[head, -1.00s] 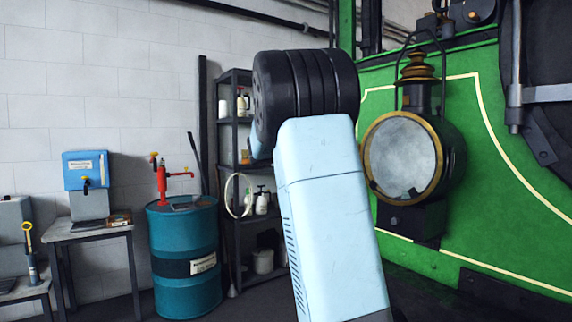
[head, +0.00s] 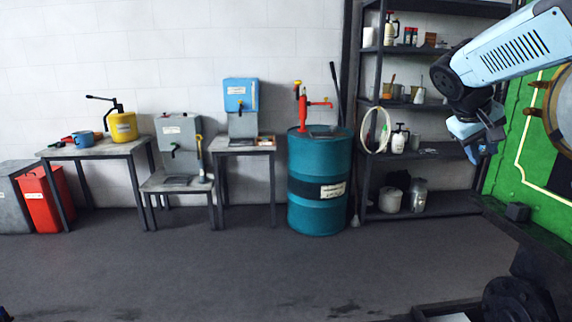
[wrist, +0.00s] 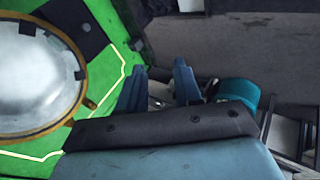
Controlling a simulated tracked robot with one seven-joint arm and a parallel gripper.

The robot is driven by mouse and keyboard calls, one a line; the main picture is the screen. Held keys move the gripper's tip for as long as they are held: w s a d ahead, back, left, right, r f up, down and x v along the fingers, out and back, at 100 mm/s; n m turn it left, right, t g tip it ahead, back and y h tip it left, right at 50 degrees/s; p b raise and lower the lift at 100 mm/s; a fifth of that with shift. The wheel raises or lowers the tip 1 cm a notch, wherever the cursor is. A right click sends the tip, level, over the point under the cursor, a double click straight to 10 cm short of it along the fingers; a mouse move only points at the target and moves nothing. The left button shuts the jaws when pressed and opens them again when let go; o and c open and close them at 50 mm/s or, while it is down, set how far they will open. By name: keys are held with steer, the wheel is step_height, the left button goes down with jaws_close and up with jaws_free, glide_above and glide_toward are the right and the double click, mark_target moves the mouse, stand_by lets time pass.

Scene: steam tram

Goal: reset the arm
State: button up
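My arm reaches in from the upper right of the head view, light blue with dark joints. My gripper (head: 482,150) hangs at its end, in front of the dark shelf rack and left of the green tram side. In the wrist view, the two blue fingers of my gripper (wrist: 161,72) stand apart with a gap between them. Nothing is held between them.
The green tram side (head: 545,190) with a brass-rimmed lamp (wrist: 30,85) is close on the right. The shelf rack (head: 440,205) and a teal drum (head: 320,215) with a red pump stand along the wall. Further left are tables (head: 100,151) with dispensers and a red bin (head: 42,195). The middle floor is clear.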

steer(key=s+a+f+t+y, duration=0.1)
steer(key=s+a+f+y, duration=0.2)
steer(key=s+a, duration=0.4)
steer(key=s+a+f+t+y, duration=0.1)
steer(key=s+a+f+y, duration=0.3)
steer(key=s+a, duration=0.4)
steer(key=a+f, duration=0.1)
steer(key=a, duration=0.3)
steer(key=shift+s, duration=0.25)
steer(key=shift+a, duration=0.1)
